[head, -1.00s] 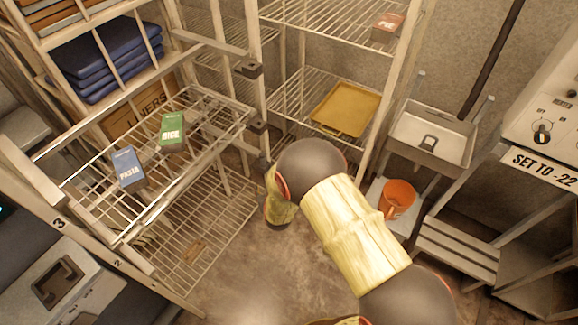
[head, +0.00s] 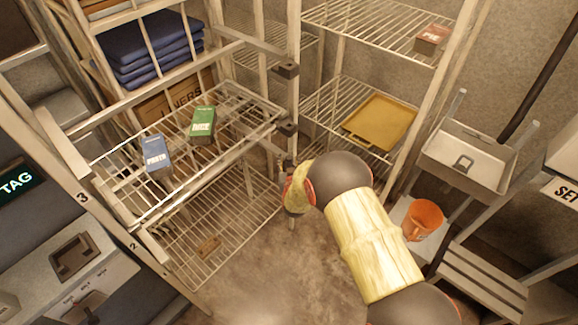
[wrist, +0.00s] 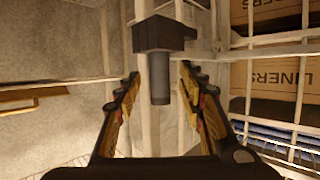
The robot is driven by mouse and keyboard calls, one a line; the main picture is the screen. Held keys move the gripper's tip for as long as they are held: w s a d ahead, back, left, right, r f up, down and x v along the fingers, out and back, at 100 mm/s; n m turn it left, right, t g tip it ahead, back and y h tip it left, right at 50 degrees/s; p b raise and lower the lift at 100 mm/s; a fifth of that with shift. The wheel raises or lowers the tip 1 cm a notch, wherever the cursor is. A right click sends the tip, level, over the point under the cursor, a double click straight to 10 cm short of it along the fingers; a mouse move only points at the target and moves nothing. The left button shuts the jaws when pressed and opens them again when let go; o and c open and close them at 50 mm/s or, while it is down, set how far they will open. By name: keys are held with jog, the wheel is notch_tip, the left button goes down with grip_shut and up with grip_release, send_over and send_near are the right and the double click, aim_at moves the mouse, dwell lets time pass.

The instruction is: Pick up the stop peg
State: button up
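A dark grey cylindrical peg, which I take to be the stop peg (wrist: 159,88), shows in the wrist view sticking out from a dark block (wrist: 165,36) on a pale post. My gripper (wrist: 159,76) is open, with one yellow-lined finger on each side of the peg. Clear gaps show between fingers and peg; how far the peg reaches in depth between them I cannot tell. In the head view my gripper (head: 284,172) is small and partly hidden by my arm, low beside the rack post. The peg cannot be made out there.
Dark blocks (head: 287,70) sit on the rack post. The wire shelf (head: 225,190) at left holds a green box (head: 203,122) and a blue box (head: 158,155). A yellow tray (head: 377,122) lies on the back shelf. An orange bucket (head: 424,218) stands at right.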

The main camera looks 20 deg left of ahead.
jog(key=shift+w+a, duration=0.1)
jog(key=shift+w, duration=0.15)
jog(key=shift+c, duration=1.2)
jog(key=c, duration=0.7)
grip_shut()
